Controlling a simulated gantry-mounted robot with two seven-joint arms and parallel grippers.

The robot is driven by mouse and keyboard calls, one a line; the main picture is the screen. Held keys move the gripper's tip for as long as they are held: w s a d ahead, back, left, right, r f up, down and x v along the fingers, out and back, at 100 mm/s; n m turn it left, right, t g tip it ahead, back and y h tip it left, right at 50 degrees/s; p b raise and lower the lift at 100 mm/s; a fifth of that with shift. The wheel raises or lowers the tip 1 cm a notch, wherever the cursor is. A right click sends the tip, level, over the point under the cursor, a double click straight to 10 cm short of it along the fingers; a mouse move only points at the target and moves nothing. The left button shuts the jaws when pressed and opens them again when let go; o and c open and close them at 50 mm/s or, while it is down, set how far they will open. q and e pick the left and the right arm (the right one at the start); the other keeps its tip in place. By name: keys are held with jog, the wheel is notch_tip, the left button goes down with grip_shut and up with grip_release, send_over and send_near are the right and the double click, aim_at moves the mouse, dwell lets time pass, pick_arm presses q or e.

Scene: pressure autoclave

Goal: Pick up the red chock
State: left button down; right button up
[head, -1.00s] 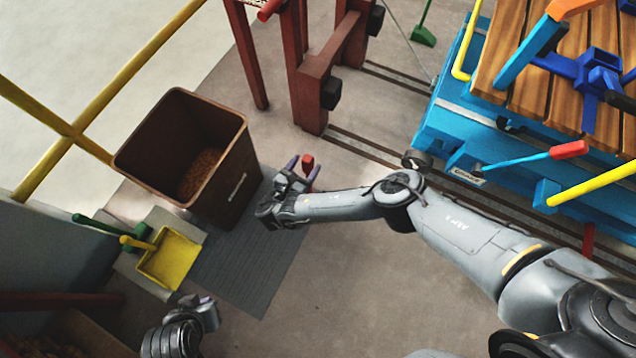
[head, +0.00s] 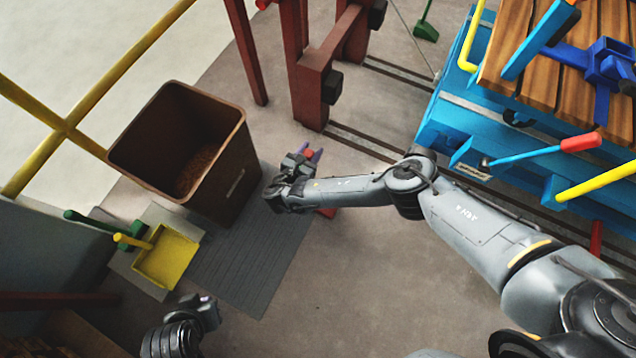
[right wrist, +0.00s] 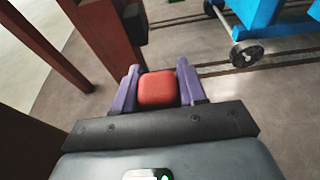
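The red chock (right wrist: 158,88) sits between the two purple fingers of my right gripper (right wrist: 159,82) in the right wrist view, with a finger against each side. In the head view, my right gripper (head: 309,154) is low over the floor, right of the brown bin, and only a small red part shows between its fingers. The gripper body hides the rest. Another red piece (head: 326,213) shows just below my right forearm; I cannot tell whether it belongs to the chock. My left gripper (head: 207,308) is at the bottom left, apart from everything, its fingers barely visible.
The brown bin (head: 240,185) stands on a grey mat (head: 240,265), with a yellow dustpan (head: 168,258) to its left. A red frame (head: 312,85) stands behind my right gripper. A blue cart (head: 450,120) on rails is at the right. The floor in front is clear.

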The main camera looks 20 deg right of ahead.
grip_shut()
dwell(1.0)
